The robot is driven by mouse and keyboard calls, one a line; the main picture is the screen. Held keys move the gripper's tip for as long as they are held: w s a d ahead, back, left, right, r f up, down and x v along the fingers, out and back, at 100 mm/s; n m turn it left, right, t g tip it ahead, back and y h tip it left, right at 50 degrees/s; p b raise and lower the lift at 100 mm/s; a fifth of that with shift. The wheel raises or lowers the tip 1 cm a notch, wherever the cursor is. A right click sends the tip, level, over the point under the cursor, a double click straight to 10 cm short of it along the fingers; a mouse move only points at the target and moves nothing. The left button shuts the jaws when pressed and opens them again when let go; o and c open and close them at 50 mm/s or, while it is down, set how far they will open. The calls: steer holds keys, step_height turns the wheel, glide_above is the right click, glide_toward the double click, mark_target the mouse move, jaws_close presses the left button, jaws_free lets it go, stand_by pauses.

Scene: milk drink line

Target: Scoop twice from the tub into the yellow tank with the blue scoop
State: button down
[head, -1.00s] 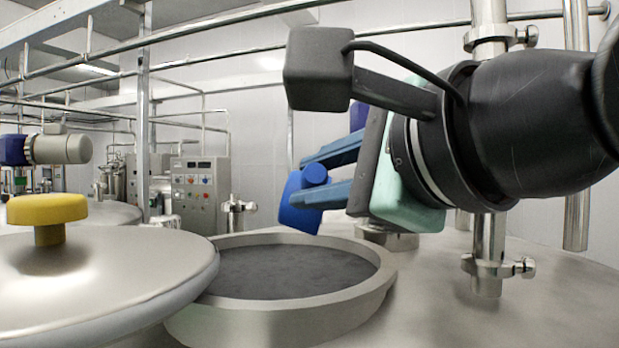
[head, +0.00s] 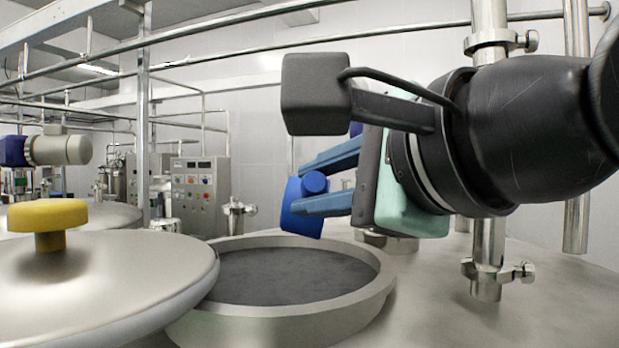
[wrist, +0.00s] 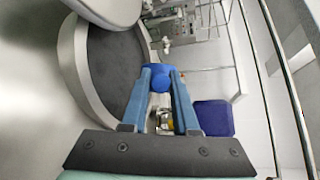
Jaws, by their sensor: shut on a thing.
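My gripper (head: 304,187) is shut on the blue scoop (head: 301,220), whose handle end sits between my two blue fingers. The scoop is over the far right part of an open round tank mouth (head: 200,324), apart from its rim. The inside of the mouth is dark grey. A lid with a yellow knob (head: 47,214) lies at its left. The wrist view shows the scoop (wrist: 158,79) between the fingertips, with the mouth to the left. I cannot see the scoop's bowl inside or whether it holds anything. No tub is clearly identifiable.
A steel pipe with a clamp (head: 487,262) stands right of the mouth, beneath my arm. A control panel (head: 193,190) and a motor (head: 58,150) are in the background. A dark blue block (wrist: 213,117) shows right of my fingers in the wrist view.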

steer(key=n+p, duration=0.1)
steer(key=n+g+p, duration=0.1)
steer(key=n, duration=0.1)
steer(key=n+h+p, duration=0.1)
steer(key=n, duration=0.1)
steer(key=shift+a+r+p, duration=0.1)
steer(key=shift+r+p, duration=0.25)
steer(key=shift+r, duration=0.05)
steer(key=n+h+p, duration=0.1)
steer(key=n, duration=0.2)
steer(key=n+g+h+p, duration=0.1)
steer(key=n, duration=0.1)
steer(key=shift+s+a+n+p, duration=0.1)
steer(key=shift+s+n+p, duration=0.05)
steer(key=shift+n+p, duration=0.2)
steer(key=shift+a+r+n+h+p, duration=0.2)
steer(key=shift+r+n+h+p, duration=0.4)
steer(key=shift+n+h, duration=0.45)
steer(key=n+h, duration=0.1)
steer(key=r+n+h, duration=0.1)
steer(key=n, duration=0.1)
steer(key=shift+s+a+t+h, duration=0.15)
steer(key=shift+t+h, duration=0.1)
steer(key=shift+t, duration=0.15)
